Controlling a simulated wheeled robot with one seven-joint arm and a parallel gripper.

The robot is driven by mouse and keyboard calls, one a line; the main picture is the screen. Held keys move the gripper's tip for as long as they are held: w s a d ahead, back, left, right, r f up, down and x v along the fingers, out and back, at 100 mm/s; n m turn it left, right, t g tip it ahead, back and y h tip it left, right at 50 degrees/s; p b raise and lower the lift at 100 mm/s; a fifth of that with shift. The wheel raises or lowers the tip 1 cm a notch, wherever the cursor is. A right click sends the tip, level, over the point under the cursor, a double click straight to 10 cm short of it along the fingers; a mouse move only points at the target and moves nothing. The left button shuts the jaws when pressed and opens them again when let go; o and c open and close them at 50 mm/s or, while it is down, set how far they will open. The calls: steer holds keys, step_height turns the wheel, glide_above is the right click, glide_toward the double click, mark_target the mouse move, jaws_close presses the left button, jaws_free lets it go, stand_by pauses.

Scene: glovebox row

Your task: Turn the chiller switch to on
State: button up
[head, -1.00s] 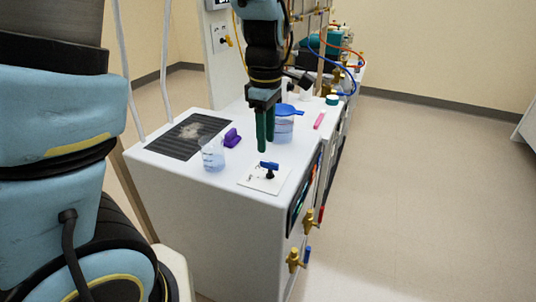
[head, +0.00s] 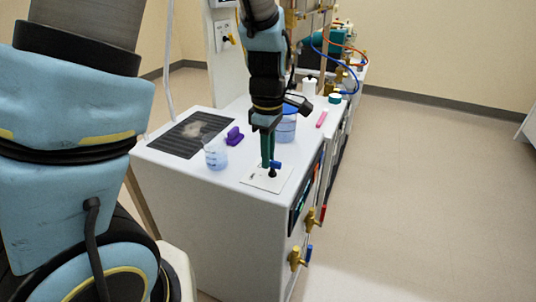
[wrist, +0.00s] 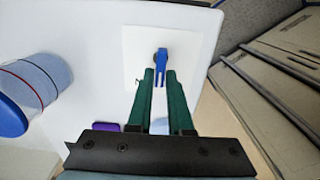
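The chiller switch (head: 275,165) is a small blue lever on a dark post, set in a white plate (head: 261,182) on top of the white cabinet. In the wrist view the blue lever (wrist: 160,62) points toward my gripper. My gripper (head: 268,160) points down at the switch, its two green fingers just behind the lever in the head view. In the wrist view the fingers of my gripper (wrist: 161,74) stand apart, with the lever's near end at the gap between their tips. I cannot tell whether they touch it. The plate's lettering is too small to read.
A beaker of pale liquid (head: 215,153) and a purple object (head: 234,136) stand left of the switch. A blue-lidded container (head: 287,127) is behind my gripper. A dark grille (head: 190,135) lies at the left. Brass taps (head: 296,258) stick out from the cabinet's right side.

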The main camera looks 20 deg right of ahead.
jaws_close()
steer(key=shift+m, duration=0.3)
steer(key=shift+w+d+m+p, duration=0.15)
steer(key=shift+m+p, duration=0.1)
steer(key=shift+m, duration=1.1)
steer(key=shift+w+d+m+p, duration=0.15)
steer(key=shift+m+p, duration=0.1)
steer(key=shift+m, duration=1.1)
steer(key=shift+s, duration=0.1)
steer(key=shift+o, duration=2.4)
jaws_free()
